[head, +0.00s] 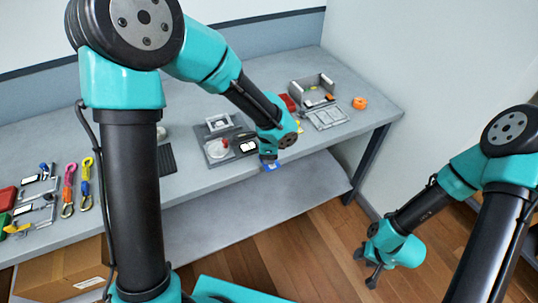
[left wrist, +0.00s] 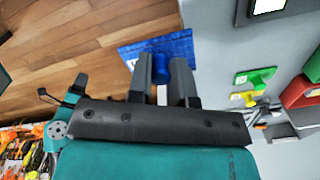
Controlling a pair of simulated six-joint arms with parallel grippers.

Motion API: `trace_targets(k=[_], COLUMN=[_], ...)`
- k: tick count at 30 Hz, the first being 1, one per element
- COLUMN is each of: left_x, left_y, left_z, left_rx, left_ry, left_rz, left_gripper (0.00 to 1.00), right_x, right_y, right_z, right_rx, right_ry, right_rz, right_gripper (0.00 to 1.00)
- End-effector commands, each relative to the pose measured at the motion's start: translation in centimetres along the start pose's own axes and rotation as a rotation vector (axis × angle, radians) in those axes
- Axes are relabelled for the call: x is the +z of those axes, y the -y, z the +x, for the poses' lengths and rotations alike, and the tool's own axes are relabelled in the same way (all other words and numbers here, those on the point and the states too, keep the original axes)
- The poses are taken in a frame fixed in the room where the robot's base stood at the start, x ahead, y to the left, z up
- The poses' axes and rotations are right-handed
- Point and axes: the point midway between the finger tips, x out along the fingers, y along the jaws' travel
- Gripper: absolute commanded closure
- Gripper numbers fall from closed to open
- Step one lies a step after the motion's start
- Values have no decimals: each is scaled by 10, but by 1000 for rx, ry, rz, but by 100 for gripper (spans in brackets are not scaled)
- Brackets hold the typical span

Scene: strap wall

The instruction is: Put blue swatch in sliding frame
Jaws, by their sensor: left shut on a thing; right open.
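The blue swatch (head: 271,166) is a thin blue sheet just beyond the table's front edge in the head view. In the left wrist view the blue swatch (left wrist: 181,48) shows its blue knob between my fingers. My left gripper (head: 268,157) is shut on this knob; its fingers also show in the left wrist view (left wrist: 162,74). A grey fixture with an upright frame (head: 219,123) stands on a dark board behind it. I cannot tell for certain which part is the sliding frame. My right gripper (head: 370,278) is open and empty, low over the floor at the right.
Pink and yellow straps (head: 69,188) lie at the left. A green swatch (left wrist: 255,78) shows in the left wrist view.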

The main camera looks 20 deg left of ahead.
Motion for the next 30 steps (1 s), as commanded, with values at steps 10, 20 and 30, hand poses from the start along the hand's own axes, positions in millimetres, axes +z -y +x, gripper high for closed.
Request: trace_targets(k=[10, 20, 30], left_x=[13, 44, 85], left_y=[25, 72, 116], left_z=[-3, -12, -20], left_rx=[-3, -5, 2], left_ry=[3, 9, 12], left_rz=[134, 428, 738], left_gripper=[100, 100, 100], right_x=[0, 0, 0], right_y=[0, 0, 0], right_z=[0, 0, 0], right_rx=[0, 0, 0], right_ry=[0, 0, 0], right_rz=[0, 0, 0], right_gripper=[57, 57, 57])
